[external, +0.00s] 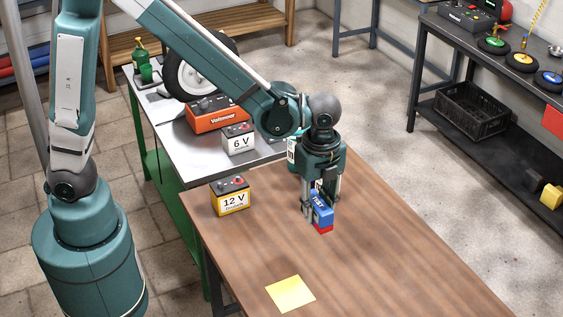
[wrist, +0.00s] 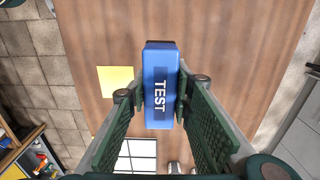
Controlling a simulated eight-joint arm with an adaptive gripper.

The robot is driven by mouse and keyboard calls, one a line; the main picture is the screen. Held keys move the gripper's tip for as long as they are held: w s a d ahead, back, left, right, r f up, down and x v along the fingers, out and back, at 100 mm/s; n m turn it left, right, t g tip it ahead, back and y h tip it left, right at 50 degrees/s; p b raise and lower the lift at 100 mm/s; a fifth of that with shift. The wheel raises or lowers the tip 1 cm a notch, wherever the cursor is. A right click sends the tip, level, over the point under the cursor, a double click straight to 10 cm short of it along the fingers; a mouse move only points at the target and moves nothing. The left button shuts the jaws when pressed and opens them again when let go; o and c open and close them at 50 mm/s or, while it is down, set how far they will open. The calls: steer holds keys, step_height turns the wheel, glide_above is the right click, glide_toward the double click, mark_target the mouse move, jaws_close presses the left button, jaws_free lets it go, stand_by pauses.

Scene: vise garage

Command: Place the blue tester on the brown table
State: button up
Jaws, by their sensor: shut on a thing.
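The blue tester (external: 322,212), a small blue block with a red lower end, is held between the fingers of my gripper (external: 321,205). In the wrist view the tester (wrist: 160,85) shows its TEST label, and the gripper (wrist: 160,100) has a finger against each side of it. The brown table (external: 390,255) lies below the tester. Whether the tester's lower end touches the tabletop is hard to tell.
A yellow note (external: 290,293) lies on the table's near part. A 12 V battery (external: 230,196) stands at its left edge. Behind is a metal bench with a 6 V battery (external: 238,139) and an orange Voltmeer box (external: 215,113). The table's right part is clear.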

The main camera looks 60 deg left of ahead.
steer(key=shift+f, duration=2.15)
glide_above(314, 257)
steer(key=shift+f+b, duration=0.45)
steer(key=shift+f, duration=2.45)
steer(key=shift+f+b, duration=0.3)
steer(key=shift+f, duration=1.8)
steer(key=shift+f, duration=0.15)
steer(key=o, duration=0.6)
steer(key=shift+c, duration=0.2)
steer(key=o, duration=0.4)
